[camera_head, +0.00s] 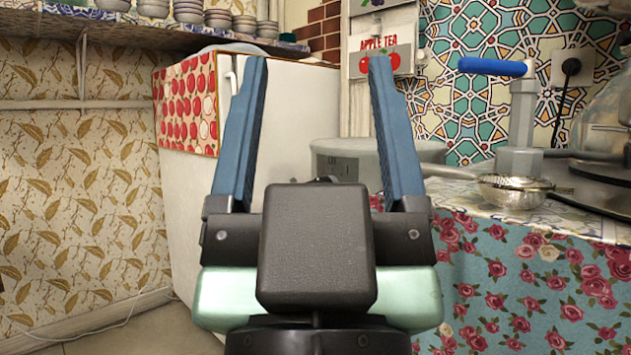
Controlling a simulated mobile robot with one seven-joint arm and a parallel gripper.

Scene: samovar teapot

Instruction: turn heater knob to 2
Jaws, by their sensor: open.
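My gripper (317,68) is in the middle of the view, pointing away from me. Its two blue fingers are spread wide apart and nothing is between them. I cannot make out a heater knob or any number marks in this view. A grey rounded body (405,151) stands behind the right finger, partly hidden by it; I cannot tell whether it is the heater.
A counter with a rose-patterned cloth (540,290) is at the right. It carries a strainer (512,192) and a grey tap with a blue handle (492,67). A white fridge-like cabinet (300,105) stands behind my gripper. A bowl shelf (150,38) is upper left.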

